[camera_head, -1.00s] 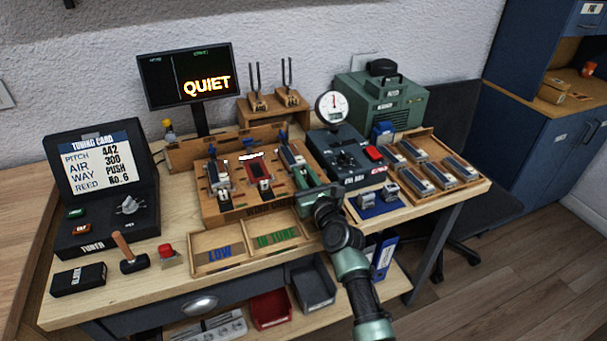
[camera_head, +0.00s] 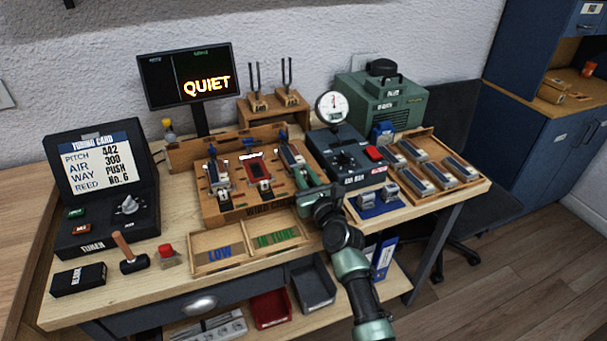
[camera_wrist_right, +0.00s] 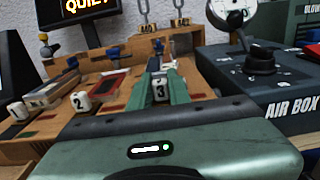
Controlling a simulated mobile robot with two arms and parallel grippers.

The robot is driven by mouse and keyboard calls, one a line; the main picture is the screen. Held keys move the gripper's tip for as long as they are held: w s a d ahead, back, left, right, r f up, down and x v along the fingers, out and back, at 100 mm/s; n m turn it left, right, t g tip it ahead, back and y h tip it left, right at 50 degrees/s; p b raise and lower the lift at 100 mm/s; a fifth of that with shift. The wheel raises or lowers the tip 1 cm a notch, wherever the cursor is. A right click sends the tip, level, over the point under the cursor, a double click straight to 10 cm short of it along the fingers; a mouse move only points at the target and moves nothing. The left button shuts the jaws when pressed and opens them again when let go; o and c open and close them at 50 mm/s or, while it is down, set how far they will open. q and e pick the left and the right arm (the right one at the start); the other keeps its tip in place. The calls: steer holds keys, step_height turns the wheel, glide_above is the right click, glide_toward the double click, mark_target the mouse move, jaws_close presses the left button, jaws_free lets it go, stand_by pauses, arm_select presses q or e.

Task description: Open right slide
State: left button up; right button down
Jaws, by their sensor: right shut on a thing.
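The wooden wind chest (camera_head: 232,215) stands in the middle of the bench, with three slide positions in a row. In the right wrist view, the right slide's white knob marked 3 (camera_wrist_right: 159,91) sits between the green fingers of my right gripper (camera_wrist_right: 164,90). The gripper is shut on that knob. In the head view my right gripper (camera_head: 302,182) is at the chest's front right corner and hides the knob. The knob marked 2 (camera_wrist_right: 80,102) and another knob (camera_wrist_right: 19,112) to its left are free. My left gripper is not in view.
The air box (camera_head: 347,165) with its gauge (camera_head: 332,105) stands close to the right of the gripper. The monitor (camera_head: 188,76) reads QUIET.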

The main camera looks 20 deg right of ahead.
mark_target(304, 175)
steer(key=shift+s, duration=0.4)
steer(key=s+p, duration=0.1)
steer(key=s, duration=0.2)
steer(key=shift+d+p, duration=0.15)
steer(key=shift+p, duration=0.2)
steer(key=shift+f, duration=0.15)
steer(key=c, duration=1.3)
jaws_free()
steer(key=shift+s, duration=0.15)
steer(key=s, duration=0.7)
steer(key=shift+s+d, duration=0.3)
steer(key=shift+s, duration=0.1)
